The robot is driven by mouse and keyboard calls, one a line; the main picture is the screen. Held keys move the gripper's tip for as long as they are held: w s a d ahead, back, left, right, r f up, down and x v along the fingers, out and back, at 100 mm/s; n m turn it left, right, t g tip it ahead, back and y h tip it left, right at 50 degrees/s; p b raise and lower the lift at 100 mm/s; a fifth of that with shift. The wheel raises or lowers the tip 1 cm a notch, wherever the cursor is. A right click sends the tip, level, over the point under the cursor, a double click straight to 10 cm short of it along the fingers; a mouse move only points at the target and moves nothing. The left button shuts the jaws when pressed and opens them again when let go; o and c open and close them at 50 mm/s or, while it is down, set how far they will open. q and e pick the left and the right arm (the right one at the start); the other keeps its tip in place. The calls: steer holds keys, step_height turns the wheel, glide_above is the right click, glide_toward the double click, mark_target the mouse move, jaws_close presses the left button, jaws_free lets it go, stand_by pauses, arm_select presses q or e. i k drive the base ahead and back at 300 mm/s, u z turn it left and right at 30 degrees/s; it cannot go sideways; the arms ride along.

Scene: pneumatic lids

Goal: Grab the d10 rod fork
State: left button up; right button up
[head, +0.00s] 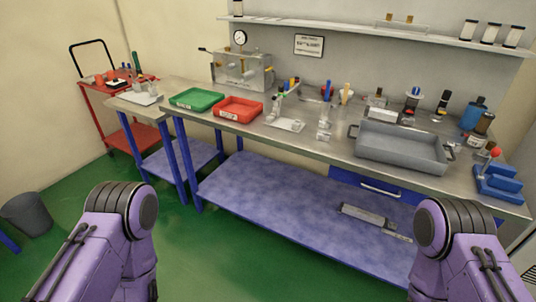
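I cannot make out a d10 rod fork for certain from this distance. Small parts lie on the metal workbench (345,147), too small to tell apart. A green tray (197,99) and a red tray (239,109) stand on its left half, and a large grey tray (402,147) on its right half. Whatever lies inside the trays is too small to name. Only purple links of my two arms show at the lower left and lower right. Neither gripper is in view.
A blue lower shelf (270,190) holds a grey metal item (363,215). A red cart (108,110) stands at the left and a grey bin (27,213) on the floor. A blue toggle fixture (497,184) sits at the bench's right end. Green floor is clear before the bench.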

mark_target(326, 136)
steer(key=z, duration=1.3)
steer(key=i, duration=0.65)
